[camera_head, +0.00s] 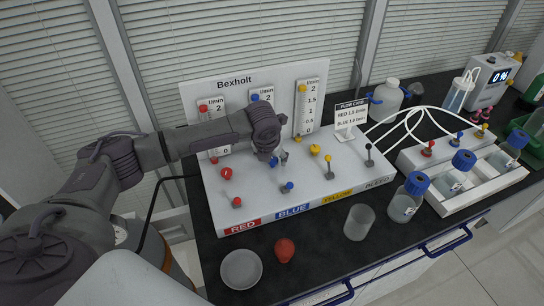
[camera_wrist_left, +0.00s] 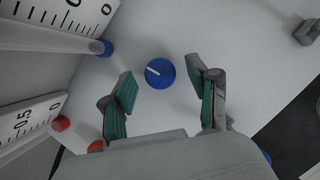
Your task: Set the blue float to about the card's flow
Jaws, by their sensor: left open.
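The blue flow tube (camera_head: 262,95) stands on the Bexholt panel, with a blue piece at its top. My left arm hides its lower part, and I cannot make out the float's level. The flow card (camera_head: 351,115) stands at the panel's right; it has a RED and a BLUE line, with figures too small to read surely. My left gripper (camera_head: 276,158) is over the blue section. In the left wrist view, its open fingers (camera_wrist_left: 163,88) are on either side of the blue knob (camera_wrist_left: 160,72), which has a white pointer line. Contact is not visible. My right gripper is not in view.
Red knob (camera_head: 226,173), yellow knob (camera_head: 315,149) and small toggle valves (camera_head: 287,187) crowd the white base. A beaker (camera_head: 359,222), a dish (camera_head: 241,269) and a red bulb (camera_head: 285,250) stand in front. Blue-capped bottles (camera_head: 408,197) are at right.

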